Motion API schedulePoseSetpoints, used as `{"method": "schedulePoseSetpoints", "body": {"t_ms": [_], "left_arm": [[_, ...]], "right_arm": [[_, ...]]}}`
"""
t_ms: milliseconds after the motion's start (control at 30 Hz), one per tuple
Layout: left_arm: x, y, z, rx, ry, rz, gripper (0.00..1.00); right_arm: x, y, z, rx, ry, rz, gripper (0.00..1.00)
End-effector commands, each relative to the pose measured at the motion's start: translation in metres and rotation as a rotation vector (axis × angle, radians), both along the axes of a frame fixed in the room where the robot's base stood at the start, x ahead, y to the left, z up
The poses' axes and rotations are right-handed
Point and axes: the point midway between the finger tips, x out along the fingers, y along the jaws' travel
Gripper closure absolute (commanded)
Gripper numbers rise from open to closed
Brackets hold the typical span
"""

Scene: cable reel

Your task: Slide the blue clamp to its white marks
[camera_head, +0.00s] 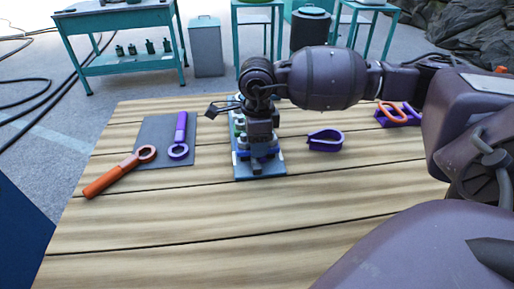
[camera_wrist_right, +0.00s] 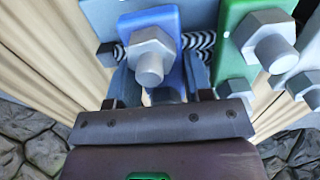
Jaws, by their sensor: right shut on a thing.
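The blue clamp (camera_wrist_right: 150,30), with a grey hex bolt on its face, sits between the two fingers of my right gripper (camera_wrist_right: 160,85) in the right wrist view. The gripper is shut on it. In the head view my right gripper (camera_head: 259,148) reaches down over the blue base plate (camera_head: 262,172) and largely hides the clamp. A green clamp (camera_wrist_right: 240,40) with its own bolts stands just right of the blue one in the wrist view, over a black-and-white striped cable (camera_wrist_right: 200,42). I cannot make out the white marks clearly. My left gripper is not in view.
On the wooden table (camera_head: 150,225), a dark mat (camera_head: 155,132) carries a purple ring-ended tool (camera_head: 181,130), with an orange one (camera_head: 115,175) partly on it. A purple loop (camera_head: 325,140) lies right of the plate. A purple holder with orange loops (camera_head: 397,115) stands farther right.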

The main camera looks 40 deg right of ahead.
Motion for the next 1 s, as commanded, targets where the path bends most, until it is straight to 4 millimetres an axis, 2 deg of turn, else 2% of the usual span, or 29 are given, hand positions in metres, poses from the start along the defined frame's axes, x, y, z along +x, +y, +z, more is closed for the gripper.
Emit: {"method": "schedulePoseSetpoints", "body": {"t_ms": [200,233,400,733,867,1000], "left_arm": [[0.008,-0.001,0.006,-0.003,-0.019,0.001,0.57],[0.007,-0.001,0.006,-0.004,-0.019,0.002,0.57],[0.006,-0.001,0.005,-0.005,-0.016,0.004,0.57],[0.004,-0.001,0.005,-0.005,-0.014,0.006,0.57],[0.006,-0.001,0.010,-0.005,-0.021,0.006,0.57],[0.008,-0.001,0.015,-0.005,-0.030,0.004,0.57]], "right_arm": [[0.004,-0.003,0.002,-0.006,-0.014,-0.002,0.96],[0.004,-0.003,0.003,-0.006,-0.014,-0.002,0.50],[0.004,-0.003,0.002,-0.006,-0.013,-0.002,0.28],[0.003,-0.002,0.006,-0.004,-0.012,-0.001,0.28],[0.003,-0.002,0.022,-0.004,-0.016,-0.001,0.28],[0.003,-0.002,0.048,-0.004,-0.018,-0.001,0.28]]}}
